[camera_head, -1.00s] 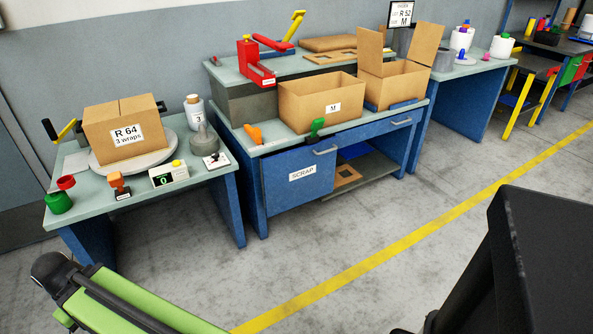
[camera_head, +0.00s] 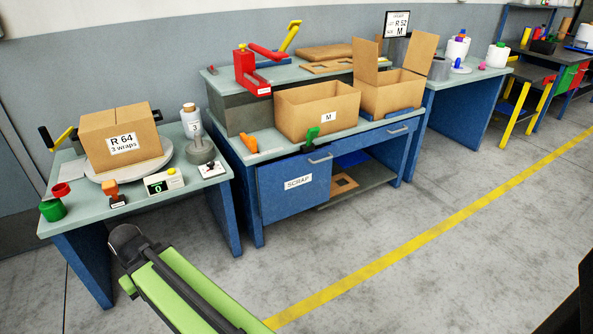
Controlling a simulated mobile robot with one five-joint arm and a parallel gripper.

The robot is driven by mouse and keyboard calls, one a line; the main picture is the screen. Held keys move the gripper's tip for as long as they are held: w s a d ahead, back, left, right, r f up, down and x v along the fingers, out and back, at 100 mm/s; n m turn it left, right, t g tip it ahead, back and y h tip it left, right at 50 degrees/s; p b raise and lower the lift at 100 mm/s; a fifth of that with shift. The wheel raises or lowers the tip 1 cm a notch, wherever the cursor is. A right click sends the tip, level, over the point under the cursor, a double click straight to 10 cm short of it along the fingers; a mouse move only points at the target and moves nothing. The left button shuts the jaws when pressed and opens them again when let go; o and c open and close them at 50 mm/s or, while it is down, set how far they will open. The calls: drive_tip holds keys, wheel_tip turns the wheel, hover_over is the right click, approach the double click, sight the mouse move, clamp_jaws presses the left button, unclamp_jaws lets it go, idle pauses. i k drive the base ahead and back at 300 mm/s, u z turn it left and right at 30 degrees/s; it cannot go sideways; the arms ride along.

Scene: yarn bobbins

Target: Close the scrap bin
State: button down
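The scrap bin (camera_head: 294,196) is a blue front panel with a white SCRAP label, under the left part of the middle workbench. A grey handle (camera_head: 321,159) sits at its top right. I cannot tell clearly from this angle how far the bin stands out from the bench. Its inside is hidden. My green and black arm (camera_head: 190,290) reaches up from the bottom edge, left of the bin and apart from it in the picture. My gripper is not in view.
The middle workbench (camera_head: 258,160) carries open cardboard boxes (camera_head: 316,110) and a red press (camera_head: 250,68). An open shelf (camera_head: 365,187) is right of the bin. A left table (camera_head: 85,220) holds a labelled box (camera_head: 120,138). The floor in front is clear, with a yellow line (camera_head: 400,252).

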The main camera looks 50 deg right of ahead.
sight(294, 184)
drive_tip(key=z, duration=0.05)
drive_tip(key=i, duration=1)
drive_tip(key=z, duration=0.1)
